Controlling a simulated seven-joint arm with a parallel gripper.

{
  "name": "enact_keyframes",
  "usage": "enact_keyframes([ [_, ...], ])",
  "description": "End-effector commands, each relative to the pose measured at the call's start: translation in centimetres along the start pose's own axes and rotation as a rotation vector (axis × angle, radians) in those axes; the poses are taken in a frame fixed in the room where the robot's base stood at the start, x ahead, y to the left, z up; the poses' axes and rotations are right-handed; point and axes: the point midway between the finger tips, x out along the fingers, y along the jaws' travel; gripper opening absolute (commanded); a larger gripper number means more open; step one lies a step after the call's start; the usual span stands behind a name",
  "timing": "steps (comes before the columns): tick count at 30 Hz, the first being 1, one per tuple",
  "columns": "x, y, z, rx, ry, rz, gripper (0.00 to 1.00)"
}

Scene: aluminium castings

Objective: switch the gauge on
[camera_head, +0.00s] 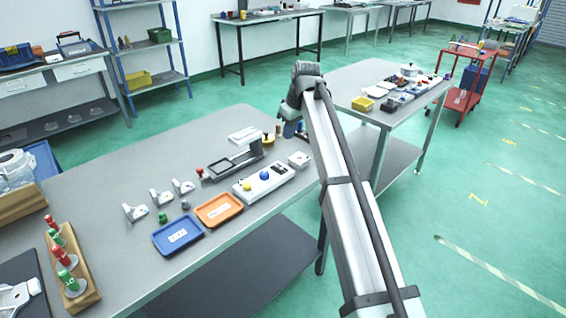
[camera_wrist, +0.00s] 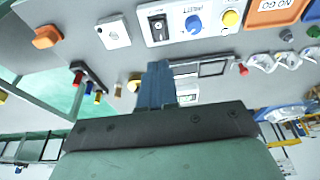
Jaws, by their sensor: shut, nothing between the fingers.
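A white control box (camera_head: 264,183) lies on the near bench, with a yellow button, a blue knob and a dark switch. In the wrist view, the box (camera_wrist: 190,22) shows its black rocker switch (camera_wrist: 157,27), blue knob (camera_wrist: 193,24) and yellow button (camera_wrist: 230,18). Which way the rocker is set cannot be told. My gripper (camera_wrist: 158,66) has its blue fingers shut and empty, pointing towards the rocker and apart from it. In the head view my gripper (camera_head: 288,129) is over the bench's far right part, partly hidden by my arm.
A dark-railed fixture (camera_head: 235,160) lies behind the box. A small white block (camera_head: 299,160) is right of it. An orange tray (camera_head: 218,210) and a blue tray (camera_head: 178,236) are in front, with white castings (camera_head: 160,197) to the left. An orange piece (camera_wrist: 47,37) shows in the wrist view.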

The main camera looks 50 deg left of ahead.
Motion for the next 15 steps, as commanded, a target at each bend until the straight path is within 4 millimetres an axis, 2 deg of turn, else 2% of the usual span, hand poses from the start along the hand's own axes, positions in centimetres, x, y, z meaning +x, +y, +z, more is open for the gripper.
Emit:
enact_keyframes([
  [8,0.7,0.0,0.0,0.002,-0.001,0.0,0.0],
  [15,4.0,0.0,0.0,0.002,-0.002,-0.001,0.0],
])
